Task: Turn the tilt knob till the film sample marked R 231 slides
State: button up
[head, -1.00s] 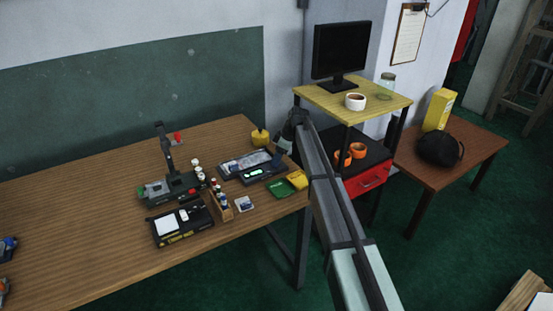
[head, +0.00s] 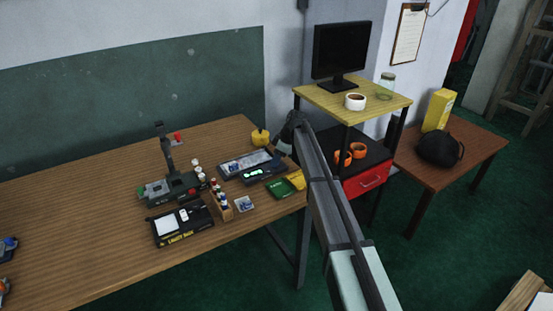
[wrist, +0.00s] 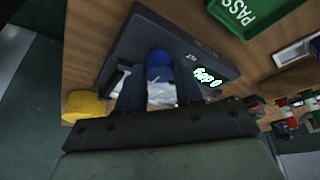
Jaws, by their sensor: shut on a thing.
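The tilt device (head: 262,178) is a dark box on the right part of the wooden bench, with a lit green readout too small to read. In the wrist view its dark body (wrist: 135,40) lies ahead of me, and a blue knob (wrist: 160,60) sits between my fingers. My gripper (wrist: 159,72) is shut on this knob. In the head view my arm hides much of the hand and knob. A pale, shiny surface (wrist: 163,93) shows between my fingers, perhaps the film. I cannot make out a mark R 231.
A green tray marked PASS (head: 280,187) and a yellow tray (head: 297,179) lie in front of the device. A yellow round object (head: 260,137) stands behind it. A bottle rack (head: 222,205) and a light box (head: 181,225) are to the left. The bench's left half is largely clear.

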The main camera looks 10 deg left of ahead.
jog(key=shift+c, duration=0.9)
jog(key=shift+m, duration=0.3)
jog(key=m, duration=0.1)
jog(key=m+t, duration=0.1)
jog(key=m, duration=0.1)
jog(key=shift+s+t, duration=0.2)
jog(key=shift+t, duration=0.1)
jog(key=m, duration=0.2)
jog(key=m+t+h, duration=0.1)
jog(key=m, duration=0.2)
jog(key=shift+s+a+t, duration=0.1)
jog(key=shift+t, duration=0.2)
jog(key=m, duration=0.2)
jog(key=m+t+h, duration=0.1)
jog(key=m, duration=0.1)
jog(key=shift+a+h, duration=0.15)
jog(key=shift+h, duration=0.15)
jog(key=shift+m+h, duration=0.9)
jog(key=shift+m, duration=1.9)
